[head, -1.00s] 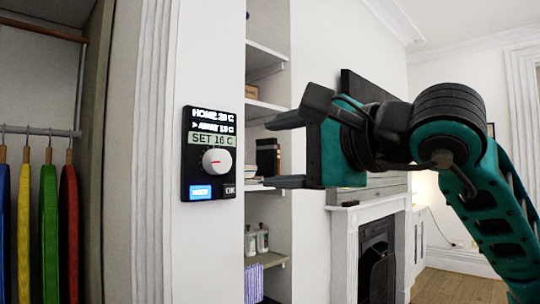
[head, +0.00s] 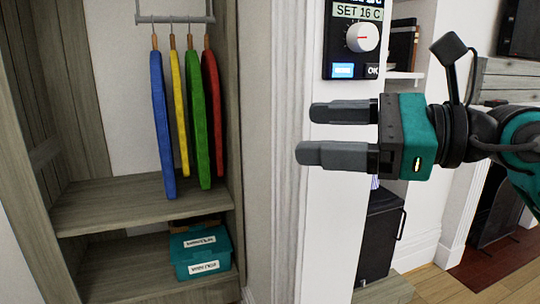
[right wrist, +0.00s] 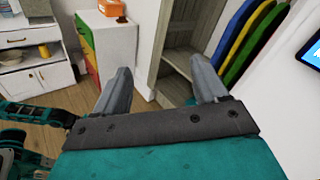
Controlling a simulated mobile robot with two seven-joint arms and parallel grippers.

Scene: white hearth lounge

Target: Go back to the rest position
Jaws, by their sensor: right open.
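My right gripper (head: 312,133) is open and empty in the head view, its two grey fingers pointing left. It is in front of the white wall, below the black thermostat panel (head: 343,68). The panel shows "SET 16 C", a white knob and an OK button; its top is cut off by the frame. In the right wrist view the two fingers of the right gripper (right wrist: 165,88) are spread with nothing between them. My left gripper does not show in the head view.
An open wooden wardrobe (head: 140,205) stands at left, with blue, yellow, green and red boards (head: 160,125) hanging from a rail. A teal labelled box (head: 200,252) sits on its lower shelf. The right wrist view shows a drawer cabinet (right wrist: 105,45) and open wooden floor (right wrist: 75,75).

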